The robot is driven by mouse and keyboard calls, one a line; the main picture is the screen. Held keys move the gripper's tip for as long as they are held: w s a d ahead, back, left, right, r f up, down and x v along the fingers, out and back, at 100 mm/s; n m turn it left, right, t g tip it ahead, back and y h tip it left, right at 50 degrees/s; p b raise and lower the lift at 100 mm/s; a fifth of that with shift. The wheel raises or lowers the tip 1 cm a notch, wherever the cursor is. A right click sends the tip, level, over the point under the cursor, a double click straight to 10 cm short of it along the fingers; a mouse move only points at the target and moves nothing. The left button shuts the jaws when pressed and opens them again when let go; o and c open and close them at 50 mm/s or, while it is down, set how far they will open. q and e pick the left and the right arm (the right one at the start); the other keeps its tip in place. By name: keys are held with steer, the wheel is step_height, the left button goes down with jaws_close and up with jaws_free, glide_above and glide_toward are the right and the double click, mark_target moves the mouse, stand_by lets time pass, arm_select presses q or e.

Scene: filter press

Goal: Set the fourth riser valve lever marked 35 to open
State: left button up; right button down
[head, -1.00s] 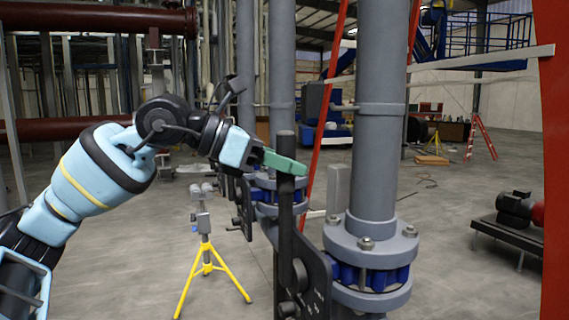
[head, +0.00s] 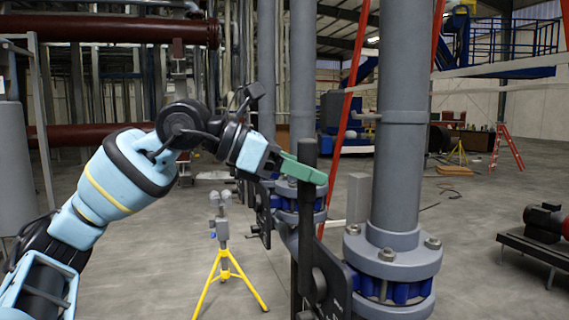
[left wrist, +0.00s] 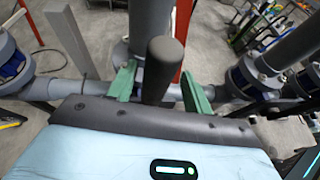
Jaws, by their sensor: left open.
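The black valve lever (head: 308,232) stands upright on a dark plate (head: 334,276) beside the nearest grey riser pipe (head: 401,160). I cannot read a number on it. My left gripper (head: 305,172) has green fingers and is at the lever's upper end. One finger crosses in front of the lever in the head view. In the left wrist view the lever's rounded end (left wrist: 162,68) stands between the two green fingers (left wrist: 158,88), with gaps on both sides, so the gripper is open around it. My right gripper is not in view.
More grey risers (head: 303,90) with blue-ringed flanges stand behind in a row. A yellow tripod (head: 223,264) stands on the floor left of the lever. A red slanted post (head: 350,115) rises behind it. A dark motor unit (head: 540,230) sits at the right.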

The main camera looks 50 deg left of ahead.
arm_select(q)
steer(key=shift+s+a+r, duration=0.1)
steer(key=shift+s+a, duration=0.1)
steer(key=shift+s, duration=0.15)
steer(key=b+v, duration=0.2)
steer(key=v, duration=0.4)
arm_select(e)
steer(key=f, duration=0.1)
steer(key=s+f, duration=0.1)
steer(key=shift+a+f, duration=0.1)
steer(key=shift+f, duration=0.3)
arm_select(q)
steer(key=shift+s+a, duration=0.1)
steer(key=shift+s, duration=0.05)
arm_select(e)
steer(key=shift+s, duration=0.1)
